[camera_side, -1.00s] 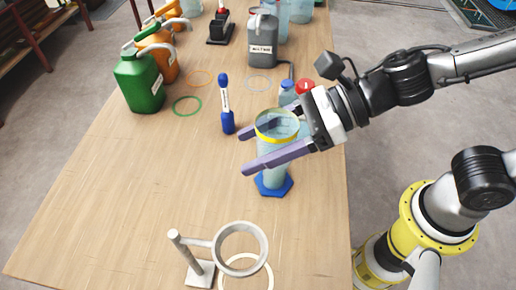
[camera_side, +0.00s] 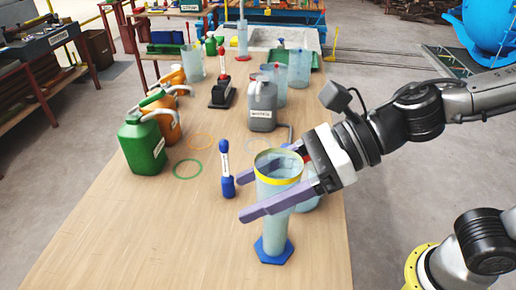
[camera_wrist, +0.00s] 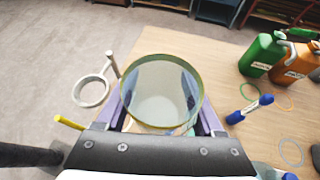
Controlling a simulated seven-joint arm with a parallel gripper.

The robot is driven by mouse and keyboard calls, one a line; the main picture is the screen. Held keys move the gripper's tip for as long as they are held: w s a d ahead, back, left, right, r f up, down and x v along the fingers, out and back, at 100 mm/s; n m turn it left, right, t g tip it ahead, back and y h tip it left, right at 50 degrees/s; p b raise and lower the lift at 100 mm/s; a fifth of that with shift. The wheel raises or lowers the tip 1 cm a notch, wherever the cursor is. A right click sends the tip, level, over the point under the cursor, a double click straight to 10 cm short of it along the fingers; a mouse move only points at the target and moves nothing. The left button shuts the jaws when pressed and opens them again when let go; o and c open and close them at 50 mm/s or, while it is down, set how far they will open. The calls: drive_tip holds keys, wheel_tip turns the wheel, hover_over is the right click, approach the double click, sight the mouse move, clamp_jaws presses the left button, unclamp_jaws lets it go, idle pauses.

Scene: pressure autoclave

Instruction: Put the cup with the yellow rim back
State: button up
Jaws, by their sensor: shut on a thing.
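The cup with the yellow rim (camera_side: 278,185) is a translucent, pale blue vessel standing roughly upright between the fingers of my gripper (camera_side: 243,192). My gripper is shut on its upper part, just below the rim. In the wrist view I look down into the open cup (camera_wrist: 162,95), which seems empty, with the gripper (camera_wrist: 162,112) fingers on both sides. A blue six-sided foot (camera_side: 273,251) shows below the cup; I cannot tell whether it belongs to the cup or to a cylinder behind it.
A metal ring stand (camera_wrist: 92,91) is at the left in the wrist view. A blue marker-like bottle (camera_side: 226,170), green jug (camera_side: 142,147), orange jug (camera_side: 165,120) and grey canister (camera_side: 262,105) stand on the table. Flat green (camera_side: 187,177) and orange rings lie there. The table's front left is clear.

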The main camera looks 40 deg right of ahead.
drive_tip(key=w+d+r+m+t+h, duration=0.1)
drive_tip(key=w+d+m+t+h, duration=0.1)
drive_tip(key=w+d, duration=1.35)
drive_tip(key=w+d+f+m+t+h, duration=0.1)
drive_tip(key=w+d, duration=0.2)
drive_tip(key=d, duration=0.7)
drive_tip(key=w+d+f+m+t, duration=0.1)
drive_tip(key=w+d, duration=0.3)
drive_tip(key=d, duration=0.7)
hover_over(250, 145)
wheel_tip(250, 145, down, 19)
drive_tip(key=shift+d+r, duration=0.1)
drive_tip(key=shift+f, duration=2.65)
